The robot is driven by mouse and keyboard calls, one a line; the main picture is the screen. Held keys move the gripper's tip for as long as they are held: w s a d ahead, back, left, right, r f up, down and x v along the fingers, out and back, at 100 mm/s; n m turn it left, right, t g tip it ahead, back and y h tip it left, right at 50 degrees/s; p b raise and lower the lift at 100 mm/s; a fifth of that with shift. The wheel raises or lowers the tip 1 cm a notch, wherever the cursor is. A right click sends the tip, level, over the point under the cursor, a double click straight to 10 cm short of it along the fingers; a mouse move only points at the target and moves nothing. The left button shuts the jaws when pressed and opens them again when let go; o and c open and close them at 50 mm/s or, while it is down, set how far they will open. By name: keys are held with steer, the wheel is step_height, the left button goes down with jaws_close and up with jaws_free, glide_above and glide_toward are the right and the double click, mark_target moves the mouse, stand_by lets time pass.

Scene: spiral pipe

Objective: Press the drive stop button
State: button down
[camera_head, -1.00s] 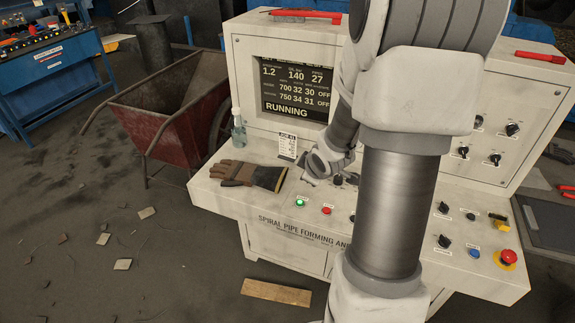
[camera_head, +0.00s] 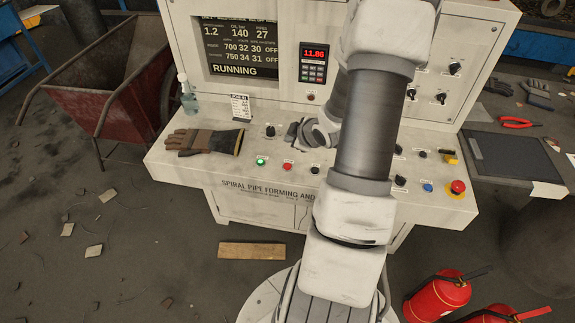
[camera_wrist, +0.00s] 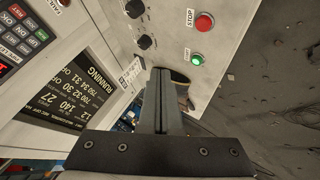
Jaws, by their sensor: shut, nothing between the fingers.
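A red stop button (camera_head: 287,166) sits on the sloped console desk, right of a lit green start button (camera_head: 261,161). In the wrist view, the red button (camera_wrist: 205,22), labelled STOP, is at the top, with the green button (camera_wrist: 197,60) below it. My gripper (camera_wrist: 161,72) is shut and empty in the wrist view, its fingers pointing up in the picture, to the left of both buttons. No contact with the red button shows.
Black knobs (camera_head: 270,130) stand on the desk near my wrist. A brown glove (camera_head: 205,141) lies at the desk's left. A red emergency stop (camera_head: 457,187) is at the far right. The console screen (camera_head: 238,48) reads RUNNING. Fire extinguishers (camera_head: 437,297) stand on the floor.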

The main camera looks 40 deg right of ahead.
mark_target(290, 168)
steer(key=shift+f+b, duration=3.75)
steer(key=shift+f, duration=0.6)
steer(key=shift+f, duration=0.1)
steer(key=shift+f+b, duration=0.3)
steer(key=shift+b, duration=0.15)
steer(key=shift+f+b, duration=0.4)
steer(key=shift+r, duration=0.1)
steer(key=shift+r+p, duration=0.7)
steer(key=shift+r, duration=0.05)
step_height(290, 168, up, 5)
steer(key=p, duration=0.4)
